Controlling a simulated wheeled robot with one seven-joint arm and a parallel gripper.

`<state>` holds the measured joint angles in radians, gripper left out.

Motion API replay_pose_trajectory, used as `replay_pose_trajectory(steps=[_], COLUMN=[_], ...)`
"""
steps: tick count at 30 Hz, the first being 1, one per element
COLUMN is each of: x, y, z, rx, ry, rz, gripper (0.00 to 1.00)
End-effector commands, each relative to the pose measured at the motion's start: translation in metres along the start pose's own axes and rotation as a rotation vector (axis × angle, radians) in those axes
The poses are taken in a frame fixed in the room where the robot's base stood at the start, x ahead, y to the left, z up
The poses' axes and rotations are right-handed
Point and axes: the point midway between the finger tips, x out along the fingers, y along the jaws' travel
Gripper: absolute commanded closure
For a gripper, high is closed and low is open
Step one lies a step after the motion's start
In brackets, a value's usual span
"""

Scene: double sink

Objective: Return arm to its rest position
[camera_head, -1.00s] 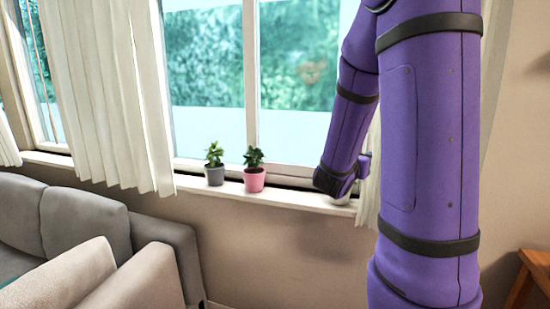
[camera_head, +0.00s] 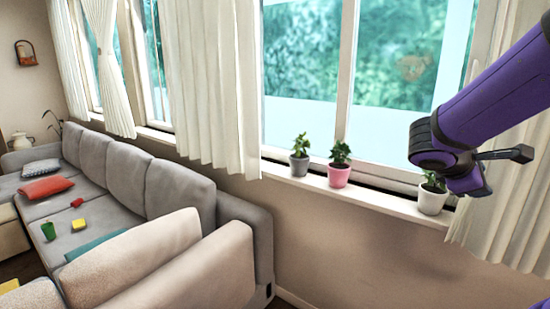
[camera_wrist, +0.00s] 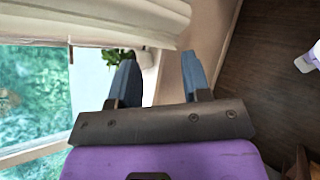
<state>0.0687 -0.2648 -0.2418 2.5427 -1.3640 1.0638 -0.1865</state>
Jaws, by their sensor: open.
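My gripper (camera_wrist: 158,75) is open in the wrist view, its two blue-grey fingers apart with no object held between them. In the head view, my purple arm enters from the right, and its wrist end is in front of and above a white pot with a green plant (camera_head: 433,201) on the windowsill (camera_head: 385,199). The arm hides part of that plant; the fingers cannot be made out there. The wrist view shows the plant (camera_wrist: 112,56) beyond the left finger, which partly covers the pot. I cannot tell whether they touch.
A grey pot (camera_head: 299,166) and a pink pot (camera_head: 339,176) with plants stand on the sill to the left. White curtains (camera_head: 208,90) hang by the window. A grey sofa (camera_head: 181,188) fills the left. Open dark floor (camera_wrist: 268,75) shows in the wrist view.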

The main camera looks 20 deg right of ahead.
Motion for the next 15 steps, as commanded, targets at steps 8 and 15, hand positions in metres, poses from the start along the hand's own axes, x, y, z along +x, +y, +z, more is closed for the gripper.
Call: replay_pose_trajectory(steps=[8,15], x=[-0.053,-0.108], y=[-0.037,-0.064], z=[-0.009,-0.022], rx=[0.321,0.567], ry=[0.220,0.424], rz=[-0.213,-0.415], gripper=[0.56,0.56])
